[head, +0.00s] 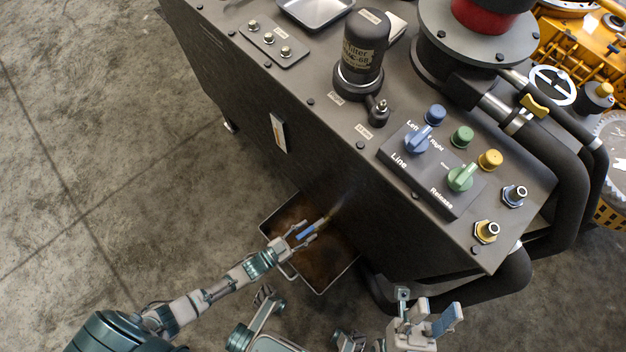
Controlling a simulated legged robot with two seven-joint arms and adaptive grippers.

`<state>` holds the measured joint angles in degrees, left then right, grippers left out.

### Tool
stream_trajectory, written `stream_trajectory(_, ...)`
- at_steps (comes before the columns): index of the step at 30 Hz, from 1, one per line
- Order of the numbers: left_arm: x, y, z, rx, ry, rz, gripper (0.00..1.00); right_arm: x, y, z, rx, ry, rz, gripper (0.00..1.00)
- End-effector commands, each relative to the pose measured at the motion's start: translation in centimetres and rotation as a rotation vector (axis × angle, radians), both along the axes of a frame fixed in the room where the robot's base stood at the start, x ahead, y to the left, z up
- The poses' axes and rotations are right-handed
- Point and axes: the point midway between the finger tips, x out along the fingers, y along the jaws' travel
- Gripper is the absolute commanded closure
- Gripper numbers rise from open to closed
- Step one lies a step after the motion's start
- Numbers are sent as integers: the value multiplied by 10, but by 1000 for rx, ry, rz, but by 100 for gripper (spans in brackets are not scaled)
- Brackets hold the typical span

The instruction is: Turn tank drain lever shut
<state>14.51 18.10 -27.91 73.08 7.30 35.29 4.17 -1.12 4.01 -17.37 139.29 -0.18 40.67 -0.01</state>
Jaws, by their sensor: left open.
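A small drain lever with a blue grip (306,233) sits low at the tank's front side, above a brown-stained drip tray (268,208). My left gripper (311,231) reaches up to it from the lower left. Its fingers are open, one on each side of the blue grip. I cannot tell whether they touch it. The lever's pivot and the drain fitting behind it are dark and blurred. My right gripper (426,310) is at the bottom right, in front of the tank, with its fingers apart and nothing between them.
The dark tank (330,130) carries a filter (364,45), a valve panel (440,172) with blue and green levers, and several ports on top. Thick black hoses (560,190) curve round its right end. Concrete floor (90,130) is clear at left.

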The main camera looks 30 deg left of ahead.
Motion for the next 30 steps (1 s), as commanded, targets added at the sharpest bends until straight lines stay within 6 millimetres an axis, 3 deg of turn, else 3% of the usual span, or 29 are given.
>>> stream_trajectory(6,17,-9,0,0,-1,0,56,-1,0,9,5,-44,0,60)
stream_trajectory(14,19,-10,1,-1,-2,0,56,0,0,11,4,-49,0,60)
stream_trajectory(15,18,-10,1,-1,-2,0,59,1,0,11,4,-48,1,60)
stream_trajectory(20,18,-9,1,0,-1,0,99,1,1,10,4,-46,1,60)
stream_trajectory(30,17,-8,1,0,-1,0,100,1,1,7,3,-33,0,60)
